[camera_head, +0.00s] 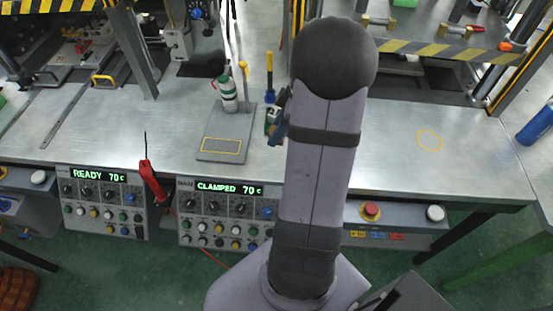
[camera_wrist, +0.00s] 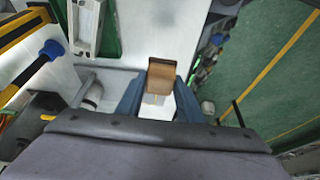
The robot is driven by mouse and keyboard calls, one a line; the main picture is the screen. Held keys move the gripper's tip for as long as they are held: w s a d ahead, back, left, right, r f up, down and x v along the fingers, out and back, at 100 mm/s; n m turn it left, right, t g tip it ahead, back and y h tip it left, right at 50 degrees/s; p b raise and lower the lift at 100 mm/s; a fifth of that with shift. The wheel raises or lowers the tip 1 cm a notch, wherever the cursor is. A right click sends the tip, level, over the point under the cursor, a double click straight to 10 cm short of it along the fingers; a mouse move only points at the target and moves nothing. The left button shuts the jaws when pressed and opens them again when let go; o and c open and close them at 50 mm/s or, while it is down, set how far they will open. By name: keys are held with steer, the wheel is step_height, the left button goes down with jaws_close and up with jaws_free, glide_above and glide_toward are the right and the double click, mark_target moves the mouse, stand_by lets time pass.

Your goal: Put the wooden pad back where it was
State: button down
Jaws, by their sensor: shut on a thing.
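The wooden pad (camera_wrist: 161,74) is a small brown block in the wrist view. It sits between the blue fingers of my gripper (camera_wrist: 161,84), which is shut on it. In the head view, part of my blue gripper (camera_head: 279,131) shows at the left edge of my arm, over the bench right of a grey plate. The pad is hidden behind my arm in that view. The grey plate (camera_head: 208,156) has an empty yellow rectangle near its front edge. A yellow circle (camera_head: 429,140) marks the bare bench to the right. The pad's height above the bench is unclear.
A white-and-green bottle (camera_head: 228,95) stands on the back of the plate. Yellow- and blue-handled tools (camera_head: 269,78) stand close behind my gripper. Two control boxes, one reading CLAMPED (camera_head: 227,187), line the bench front. The bench (camera_head: 395,165) is clear on the right.

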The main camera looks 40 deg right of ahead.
steer(key=shift+w+f+n, duration=0.1)
steer(key=shift+n, duration=0.2)
steer(key=shift+f+p, duration=1.3)
steer(key=shift+f, duration=3.6)
steer(key=shift+f, duration=0.15)
steer(key=c, duration=1.2)
jaws_free()
steer(key=shift+r, duration=0.2)
steer(key=shift+r, duration=0.1)
steer(key=b+v, duration=0.3)
steer(key=v, duration=0.9)
steer(key=shift+w+d, duration=0.1)
